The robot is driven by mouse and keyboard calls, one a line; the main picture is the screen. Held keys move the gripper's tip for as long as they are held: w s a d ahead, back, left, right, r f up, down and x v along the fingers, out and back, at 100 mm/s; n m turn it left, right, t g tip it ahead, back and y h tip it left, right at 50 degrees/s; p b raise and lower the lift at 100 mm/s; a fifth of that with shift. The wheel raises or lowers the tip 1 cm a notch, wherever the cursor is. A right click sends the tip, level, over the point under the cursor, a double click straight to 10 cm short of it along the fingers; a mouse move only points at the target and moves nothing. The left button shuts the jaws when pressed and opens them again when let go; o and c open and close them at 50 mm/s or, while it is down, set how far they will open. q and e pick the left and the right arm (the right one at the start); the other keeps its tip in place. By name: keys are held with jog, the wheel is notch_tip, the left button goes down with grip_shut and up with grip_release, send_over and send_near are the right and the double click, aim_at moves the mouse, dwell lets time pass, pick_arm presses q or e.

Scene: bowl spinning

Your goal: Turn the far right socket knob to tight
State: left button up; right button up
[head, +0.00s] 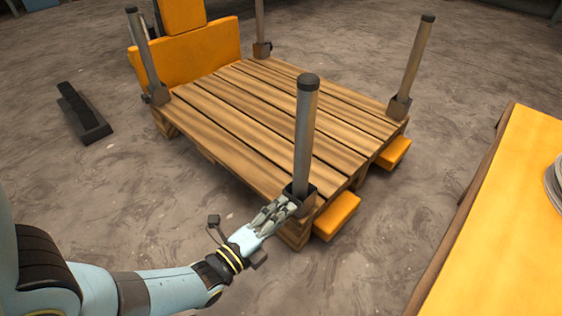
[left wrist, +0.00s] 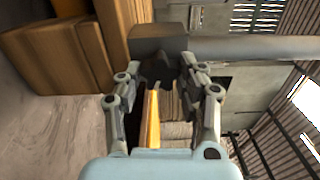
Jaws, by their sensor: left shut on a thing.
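A wooden pallet (head: 240,108) has a grey post standing in a dark socket at each corner. My left gripper (head: 288,206) is at the near corner socket (head: 302,192), which holds an upright post (head: 306,135). It is shut on a small dark knob (left wrist: 170,66), seen between the fingers in the left wrist view; the fingers partly hide it. The socket at the right corner (head: 400,107) holds a slightly leaning post (head: 419,58); no gripper is near it, and I cannot make out its knob. My right gripper is out of view.
Orange blocks (head: 337,216) stick out under the pallet's right side. An orange-topped table (head: 500,230) with plates (head: 556,182) stands at the right. An orange padded piece (head: 195,55) is at the pallet's back left. A dark object (head: 82,112) lies on the left floor.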

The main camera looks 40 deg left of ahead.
pick_arm(q)
jog(key=shift+s+f, duration=0.1)
jog(key=o, duration=1.2)
jog(key=shift+c, duration=0.2)
jog(key=shift+o, duration=1.3)
notch_tip(320, 180, up, 11)
jog(key=shift+w+f, duration=0.2)
jog(key=shift+w+d, duration=0.1)
jog(key=shift+c, duration=1.3)
jog(key=shift+f, duration=0.1)
